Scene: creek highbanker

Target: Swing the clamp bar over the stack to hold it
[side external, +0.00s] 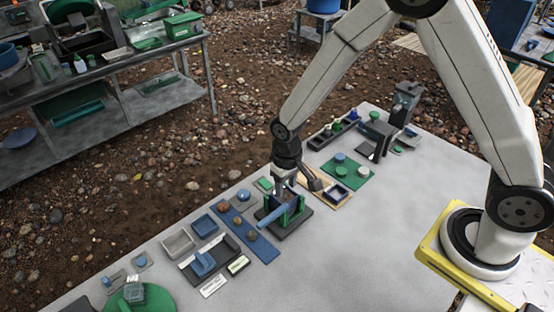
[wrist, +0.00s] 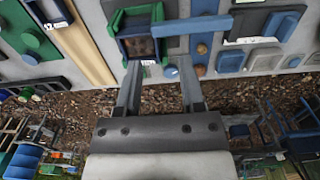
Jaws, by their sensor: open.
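A blue clamp bar (wrist: 195,25) is at a green-walled holder (wrist: 112,25) in the wrist view. One end meets the holder's right side and the rest sticks out to the right, off the stack. In the side view the bar (side external: 272,215) points toward the lower left, beyond the dark base (side external: 292,224). The dark brownish stack (wrist: 140,47) shows uncovered between the green walls. My gripper (wrist: 160,78) is open, with its fingertips near the holder's lower edge and nothing visible between them. In the side view my gripper (side external: 281,186) is just above the holder, partly hiding it.
A blue strip with brown knobs (side external: 252,240) lies to the left of the holder. A wooden board (side external: 330,190) and a green plate with round pegs (side external: 348,172) lie to the right. Trays (side external: 178,243) crowd the left. The table's near side (side external: 345,255) is clear.

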